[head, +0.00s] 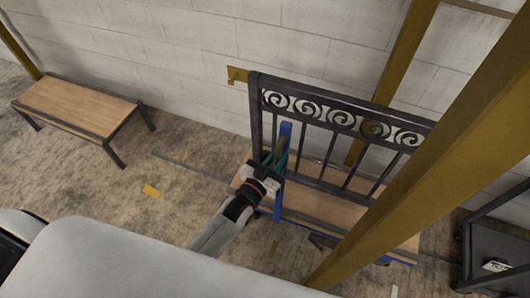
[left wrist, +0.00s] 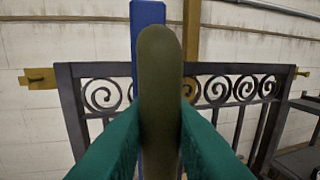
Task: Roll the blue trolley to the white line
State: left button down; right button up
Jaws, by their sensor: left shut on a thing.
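The blue trolley (head: 287,211) stands near the wall, with a blue frame, a wooden deck and an upright blue post (left wrist: 147,14). A dark scroll gate (head: 341,119) stands upright over the deck. My left gripper (head: 276,162) is at the trolley's left end. Its teal fingers (left wrist: 158,135) are shut on an olive handle (left wrist: 160,80) in front of the post. A small pale mark (head: 394,290) lies on the floor at the bottom right; I cannot tell whether it is the white line. My right gripper is not in view.
A wooden bench (head: 75,107) stands at the left by the wall. A thick yellow post (head: 430,150) crosses in front of the trolley's right part. A dark cart (head: 497,250) is at the right edge.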

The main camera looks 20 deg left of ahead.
pick_arm(q)
jog(key=shift+s+d, duration=0.2)
jog(key=shift+d, duration=1.65)
jog(key=c, duration=1.5)
grip_release()
jog(key=shift+d, duration=0.1)
jog(key=shift+o, duration=0.9)
jog(key=shift+d, duration=0.15)
